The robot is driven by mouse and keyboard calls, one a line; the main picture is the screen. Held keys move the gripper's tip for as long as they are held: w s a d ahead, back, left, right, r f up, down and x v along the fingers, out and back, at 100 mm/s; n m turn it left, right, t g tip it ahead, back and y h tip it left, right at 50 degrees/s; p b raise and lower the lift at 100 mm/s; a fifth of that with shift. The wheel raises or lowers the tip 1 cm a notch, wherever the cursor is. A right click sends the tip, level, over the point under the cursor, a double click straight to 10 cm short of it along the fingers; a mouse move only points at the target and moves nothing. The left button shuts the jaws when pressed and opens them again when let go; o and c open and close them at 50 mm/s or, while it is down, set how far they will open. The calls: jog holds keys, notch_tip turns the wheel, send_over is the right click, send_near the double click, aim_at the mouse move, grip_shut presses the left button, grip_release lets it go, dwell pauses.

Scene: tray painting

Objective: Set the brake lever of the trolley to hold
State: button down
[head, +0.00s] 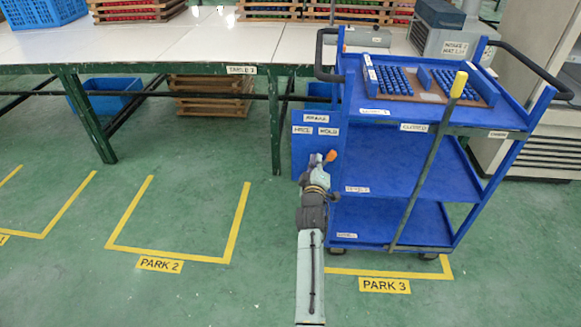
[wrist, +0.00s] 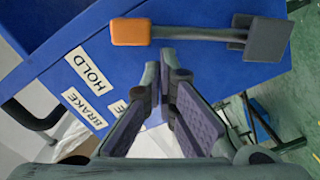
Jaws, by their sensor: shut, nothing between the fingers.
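The trolley (head: 380,172) is blue, with a side panel (head: 304,160) bearing BRAKE, HOLD and a third, partly hidden label. The HOLD label (wrist: 88,67) shows clearly in the wrist view. The brake lever has an orange knob (wrist: 130,32), a dark bar and a grey pivot block (wrist: 267,41). Its knob points to the HOLD side and, in the head view (head: 330,156), sits just below the HOLD label. My gripper (wrist: 166,62) is shut and empty, with its tips just beside the lever bar. I cannot tell whether they touch it.
The trolley carries a tray of blue pegs (head: 405,82) and has a diagonal bar with a yellow grip (head: 459,84). A long table (head: 180,50) stands at the back left. Floor marked PARK 2 (head: 160,264) is clear. A grey machine (head: 530,130) stands at right.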

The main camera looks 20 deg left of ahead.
jog(key=shift+d+m, duration=0.3)
jog(key=shift+m, duration=0.1)
dwell(0.4)
